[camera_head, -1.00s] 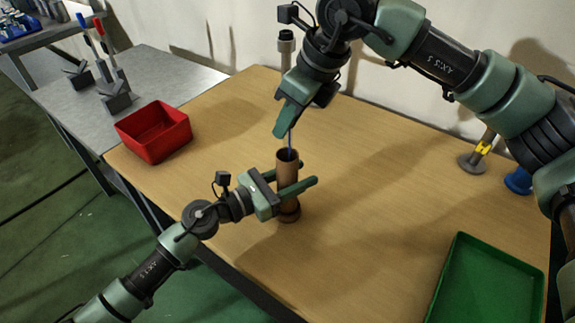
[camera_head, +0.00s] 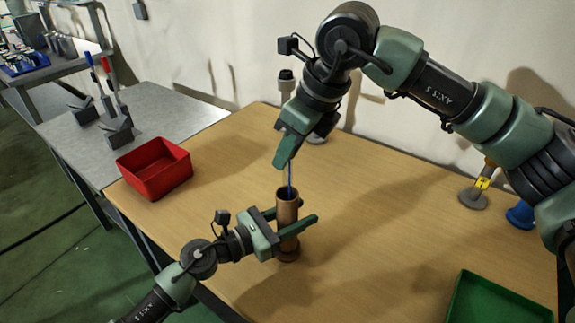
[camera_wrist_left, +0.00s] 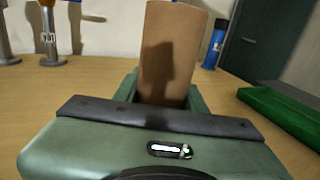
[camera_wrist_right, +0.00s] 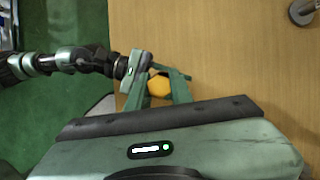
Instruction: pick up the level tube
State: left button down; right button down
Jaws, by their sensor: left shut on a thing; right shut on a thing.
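The upright brown cylinder (camera_head: 288,213) stands on the wooden table, and its dark open top faces up. My left gripper (camera_head: 292,224) is shut around its middle; the cylinder (camera_wrist_left: 168,55) also rises between the fingers in the left wrist view. A thin blue rod (camera_head: 289,181), which looks like the level tube, stands upright with its lower end hidden inside the cylinder. My right gripper (camera_head: 282,160) is above the cylinder, shut on the rod's top, which the fingers hide. In the right wrist view an orange-yellow piece (camera_wrist_right: 158,86) shows between the fingers.
A red bin (camera_head: 154,168) stands at the table's left, beside a grey table (camera_head: 180,118). A green tray (camera_head: 495,300) is at front right. The table's middle right is clear.

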notch_tip(320, 180, up, 26)
pick_arm(q)
jog(key=c, duration=0.7)
grip_release()
jog(key=shift+c, duration=0.2)
jog(key=v, duration=1.2)
jog(key=shift+o, duration=0.7)
jog(key=shift+a+f, duration=0.1)
jog(key=shift+a, duration=0.05)
